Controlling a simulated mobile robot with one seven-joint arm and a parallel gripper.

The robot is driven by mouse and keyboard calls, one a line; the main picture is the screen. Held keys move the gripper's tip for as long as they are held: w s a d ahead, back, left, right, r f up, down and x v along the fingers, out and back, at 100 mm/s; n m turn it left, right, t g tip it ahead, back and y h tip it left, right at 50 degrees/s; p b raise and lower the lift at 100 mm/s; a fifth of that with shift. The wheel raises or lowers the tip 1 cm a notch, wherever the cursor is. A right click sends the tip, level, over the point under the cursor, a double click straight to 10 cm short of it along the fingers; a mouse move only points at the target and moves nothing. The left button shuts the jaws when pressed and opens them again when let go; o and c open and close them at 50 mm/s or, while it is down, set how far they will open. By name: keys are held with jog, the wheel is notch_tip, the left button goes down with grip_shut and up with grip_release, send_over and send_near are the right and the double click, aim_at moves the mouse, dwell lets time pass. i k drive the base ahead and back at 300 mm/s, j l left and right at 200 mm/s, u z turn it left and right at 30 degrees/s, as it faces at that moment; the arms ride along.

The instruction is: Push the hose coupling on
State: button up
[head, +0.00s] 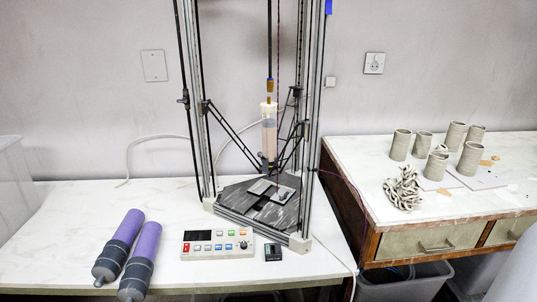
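A delta clay printer with a tall metal frame (312,120) stands on the white table. A clear cartridge (269,138) filled with pale clay hangs upright in its middle, with a white cap (268,109) on top. A small brass-coloured fitting (269,85) sits above the cap, at the lower end of a dark line (269,40) from above. It looks like the hose coupling; I cannot tell whether it is seated on the cap. A white hose (140,142) runs behind the frame towards the cartridge; its end is unclear. My gripper is not in view.
Two purple-and-grey cartridges (146,243) lie at the front left. A control box (217,244) and a small black box (272,252) lie before the printer. Several clay cylinders (401,145) and a coiled clay heap (403,188) stand on the right table. The left table top is mostly clear.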

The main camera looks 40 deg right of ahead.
aim_at(270, 82)
jog(key=z, duration=2.15)
jog(key=i+j+z, duration=0.1)
jog(key=j+z, duration=0.5)
jog(key=i+j, duration=0.1)
jog(key=j, duration=0.35)
jog(key=i+j, duration=0.1)
jog(key=j, duration=0.4)
jog(key=i+j, duration=0.3)
jog(key=j, duration=0.2)
